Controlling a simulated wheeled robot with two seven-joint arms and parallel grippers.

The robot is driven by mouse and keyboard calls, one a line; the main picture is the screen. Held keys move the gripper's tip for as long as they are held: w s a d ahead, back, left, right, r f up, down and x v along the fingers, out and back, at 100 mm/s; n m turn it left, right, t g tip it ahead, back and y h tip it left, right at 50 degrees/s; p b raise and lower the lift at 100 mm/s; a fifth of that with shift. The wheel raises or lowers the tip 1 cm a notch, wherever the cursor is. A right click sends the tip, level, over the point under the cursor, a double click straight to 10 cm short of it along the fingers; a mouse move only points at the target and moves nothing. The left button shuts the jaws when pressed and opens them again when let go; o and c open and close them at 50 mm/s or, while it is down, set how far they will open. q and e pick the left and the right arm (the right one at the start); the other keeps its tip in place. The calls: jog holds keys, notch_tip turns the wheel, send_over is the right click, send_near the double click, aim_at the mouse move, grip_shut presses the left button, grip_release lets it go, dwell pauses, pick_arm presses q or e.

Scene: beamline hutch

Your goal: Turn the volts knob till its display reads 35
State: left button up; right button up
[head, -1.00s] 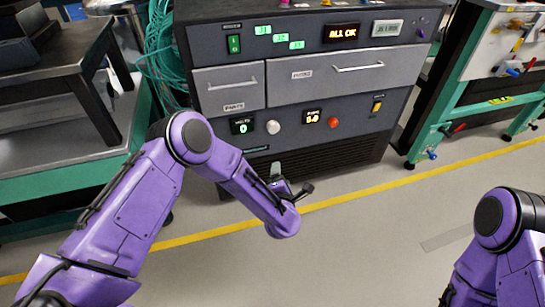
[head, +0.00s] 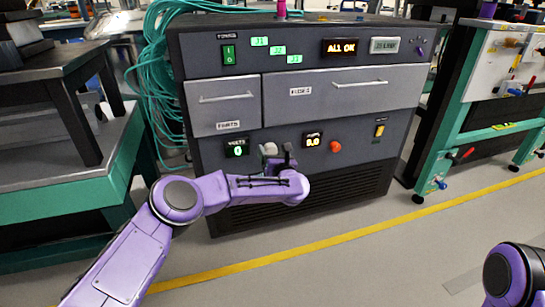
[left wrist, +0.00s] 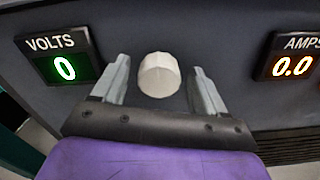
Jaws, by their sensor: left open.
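The volts knob is a pale, cream-white round knob (left wrist: 159,75) on the dark front panel. In the head view the knob (head: 269,149) is partly hidden by my gripper. The green volts display (left wrist: 62,62) reads 0; it also shows in the head view (head: 237,149). My left gripper (left wrist: 157,82) is open, its two fingers on either side of the knob with gaps visible. In the head view my left gripper (head: 279,160) is in front of the panel at the knob. I cannot tell how far the fingertips reach along it. My right gripper is not in view.
The amps display (head: 313,141) reads 0.0, with a red knob (head: 334,147) beside it. A yellow switch (head: 380,130) is farther right. Two shut drawers with handles are above. A green-framed bench (head: 60,190) stands left, with teal cables (head: 160,75) beside the cabinet.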

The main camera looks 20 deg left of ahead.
pick_arm(q)
jog(key=c, duration=1.1)
jog(key=shift+o, duration=0.2)
